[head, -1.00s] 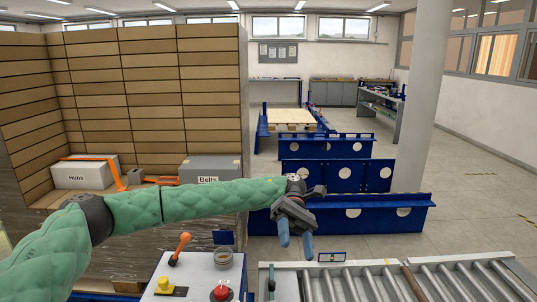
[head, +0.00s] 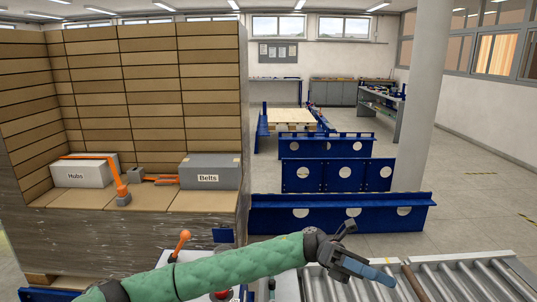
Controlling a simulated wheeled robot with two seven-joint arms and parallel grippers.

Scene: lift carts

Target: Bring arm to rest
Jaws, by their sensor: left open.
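My left arm, in a green quilted sleeve, reaches in from the bottom left of the head view. My left gripper (head: 388,277) is open and empty, low over the left part of the roller conveyor (head: 455,280), with its blue fingertips pointing right. The forearm crosses in front of the control box (head: 197,256) and hides much of it. The orange-handled lever (head: 180,243) shows above the sleeve. My right gripper is not in view.
A wood-slatted rack at left holds a white Hubs box (head: 84,173), a grey Belts box (head: 212,173) and an orange strap (head: 122,185). Blue perforated beams (head: 340,213) stand behind the conveyor. A pillar (head: 417,110) rises at right. The floor at right is clear.

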